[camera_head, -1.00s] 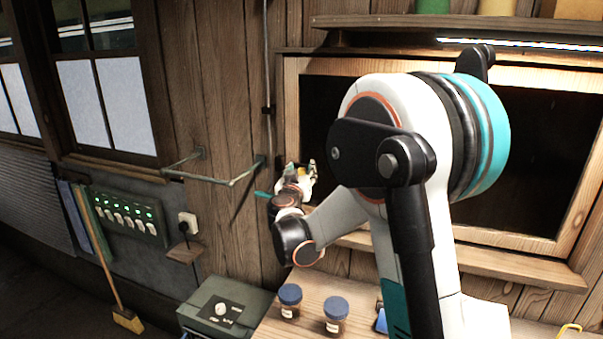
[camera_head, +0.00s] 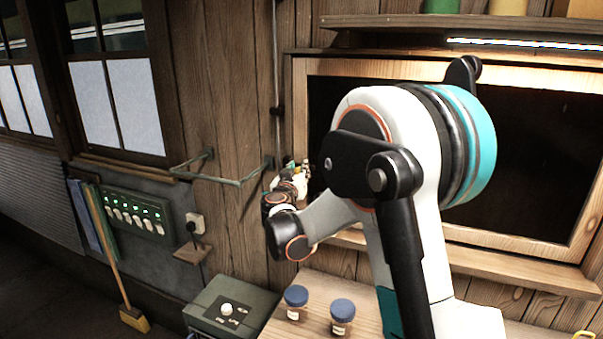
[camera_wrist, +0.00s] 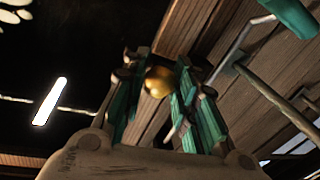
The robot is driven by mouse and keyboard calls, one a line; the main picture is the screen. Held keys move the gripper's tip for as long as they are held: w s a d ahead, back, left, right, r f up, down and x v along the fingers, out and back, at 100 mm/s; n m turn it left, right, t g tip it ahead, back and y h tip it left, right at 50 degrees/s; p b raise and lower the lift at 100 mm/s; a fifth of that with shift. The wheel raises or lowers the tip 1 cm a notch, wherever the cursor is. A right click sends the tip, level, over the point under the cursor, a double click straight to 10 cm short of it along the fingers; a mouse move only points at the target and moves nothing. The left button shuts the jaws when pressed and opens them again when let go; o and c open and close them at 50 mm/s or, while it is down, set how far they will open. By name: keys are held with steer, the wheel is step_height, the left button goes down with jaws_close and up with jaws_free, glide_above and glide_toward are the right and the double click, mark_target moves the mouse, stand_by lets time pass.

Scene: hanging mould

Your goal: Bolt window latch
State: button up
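A small round brass-coloured knob (camera_wrist: 157,82) shows between my fingertips in the wrist view. My gripper (camera_wrist: 160,75) has its teal fingers drawn in, with the knob filling the gap. I take them as shut on it, though the contact points are partly hidden. In the head view my gripper (camera_head: 298,168) is small, near the left side of the wooden window frame (camera_head: 300,105). The knob is not clear there. I cannot make out a separate latch body or its catch.
A green metal rail (camera_head: 235,183) juts from the wall just left of my gripper. A shelf (camera_head: 400,22) runs above the dark opening. Two blue-lidded jars (camera_head: 342,312) stand on the bench below, beside a grey-green box (camera_head: 230,305).

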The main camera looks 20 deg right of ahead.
steer(key=o, duration=0.3)
steer(key=shift+w+a, duration=0.1)
steer(key=shift+a, duration=0.15)
steer(key=v, duration=1.2)
steer(key=shift+d, duration=0.1)
